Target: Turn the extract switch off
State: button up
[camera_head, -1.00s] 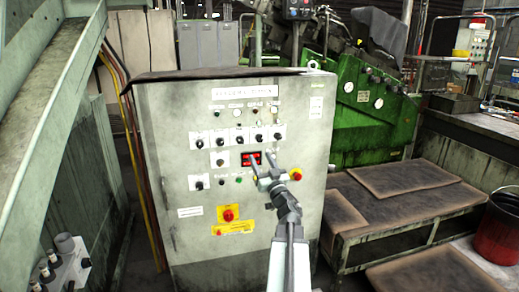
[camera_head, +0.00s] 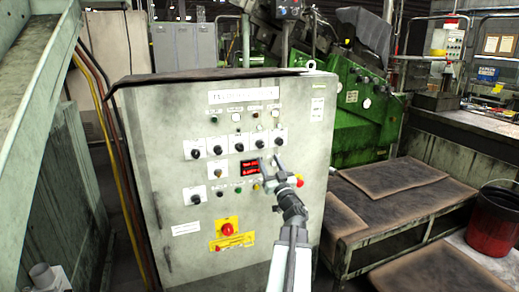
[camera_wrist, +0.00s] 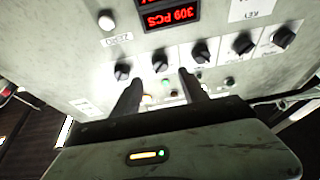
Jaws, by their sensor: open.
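The grey control cabinet (camera_head: 163,130) carries a row of black rotary switches (camera_head: 238,146) across its upper front. Small labels sit above them; I cannot read which one says extract. My gripper (camera_head: 269,162) is open and empty in front of the panel, just below the right part of this row and right of the red display (camera_head: 249,169). In the wrist view, the black switches (camera_wrist: 160,62) stand in a row just beyond my two spread fingers (camera_wrist: 158,92). I see no finger closed around a switch.
Lower on the panel are small buttons, a red knob on a yellow plate (camera_head: 227,230) and a red-yellow knob (camera_head: 299,181). A low table with brown mats (camera_head: 400,176) and a red bucket (camera_head: 494,220) stand at the right. A sloping grey beam (camera_head: 35,75) is at left.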

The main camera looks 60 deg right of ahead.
aim_at(262, 147)
jog(key=p+x, duration=0.2)
jog(key=x, duration=0.5)
jog(key=shift+w+d+r+p, duration=0.15)
jog(key=shift+w+p, duration=0.1)
jog(key=shift+p, duration=0.15)
grip_shut()
